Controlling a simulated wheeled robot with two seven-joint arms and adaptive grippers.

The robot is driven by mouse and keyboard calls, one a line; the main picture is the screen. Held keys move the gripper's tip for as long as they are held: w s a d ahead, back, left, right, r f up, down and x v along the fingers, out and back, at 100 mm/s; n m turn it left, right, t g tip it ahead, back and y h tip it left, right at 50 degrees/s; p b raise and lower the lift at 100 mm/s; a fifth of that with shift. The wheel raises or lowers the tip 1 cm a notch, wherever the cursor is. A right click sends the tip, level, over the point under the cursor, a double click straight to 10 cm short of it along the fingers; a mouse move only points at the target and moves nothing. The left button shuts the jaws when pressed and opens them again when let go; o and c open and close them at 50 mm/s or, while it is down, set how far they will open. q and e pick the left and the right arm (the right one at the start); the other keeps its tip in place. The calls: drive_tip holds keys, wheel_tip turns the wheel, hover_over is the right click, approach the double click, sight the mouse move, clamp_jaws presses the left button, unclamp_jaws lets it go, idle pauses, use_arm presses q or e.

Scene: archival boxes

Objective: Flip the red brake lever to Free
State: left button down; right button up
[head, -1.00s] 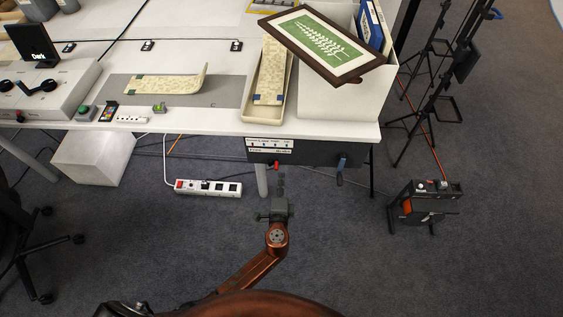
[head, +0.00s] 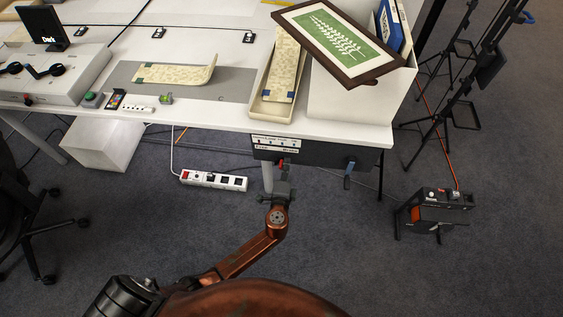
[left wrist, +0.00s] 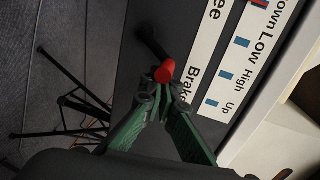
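The red brake lever (head: 281,163) is on the front of the dark control box (head: 325,153) under the table's edge. In the left wrist view its red knob (left wrist: 165,72) is on a black stem, beside a white label strip with "Brake" and a partly cut-off word ending in "ee". The knob lies nearer the "Brake" end. My left gripper (head: 282,172) is just below the lever in the head view. In the left wrist view its green-padded fingers (left wrist: 160,92) come together at the tips, right at the knob. I cannot tell whether they touch it. My right gripper is not in view.
A blue handle (head: 349,168) hangs from the box's right end. A white power strip (head: 213,181) lies on the floor to the left. A framed picture (head: 338,42) rests on the white archival box (head: 352,105) above. Carpet in front is clear.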

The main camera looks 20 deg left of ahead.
use_arm(q)
drive_tip(key=shift+s+a, duration=0.25)
drive_tip(key=shift+a, duration=0.45)
drive_tip(key=shift+s+a, duration=0.1)
drive_tip(key=shift+a, duration=0.4)
drive_tip(key=shift+s+a, duration=0.2)
drive_tip(key=shift+a, duration=0.4)
drive_tip(key=s+d, duration=0.4)
drive_tip(key=s, duration=0.2)
drive_tip(key=shift+s+f+p, duration=0.1)
drive_tip(key=shift+p, duration=0.2)
